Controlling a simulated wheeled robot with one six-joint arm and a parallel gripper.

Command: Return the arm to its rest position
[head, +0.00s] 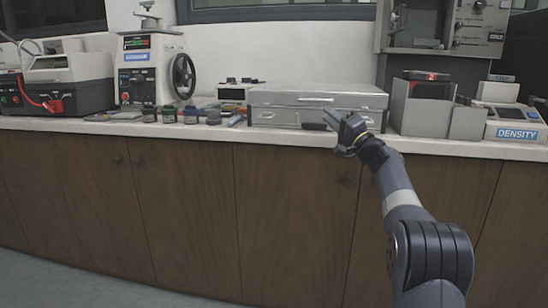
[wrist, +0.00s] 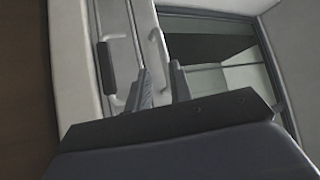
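My gripper (head: 337,117) is at the end of my raised arm, in front of the grey metal drawer case on the counter in the head view. In the wrist view my gripper (wrist: 162,80) shows two grey fingers with a gap between them. Nothing is seen held between them. The arm reaches up from the lower right of the head view, bent at the elbow, with the hand near the counter's front edge.
The drawer case (head: 318,96) stands on the pale counter (head: 290,137). A white machine with a handwheel (head: 150,70) and several small jars are left of it. Grey box-shaped equipment (head: 421,113) and a density instrument (head: 516,124) are right. Brown cabinet doors (head: 290,220) lie below.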

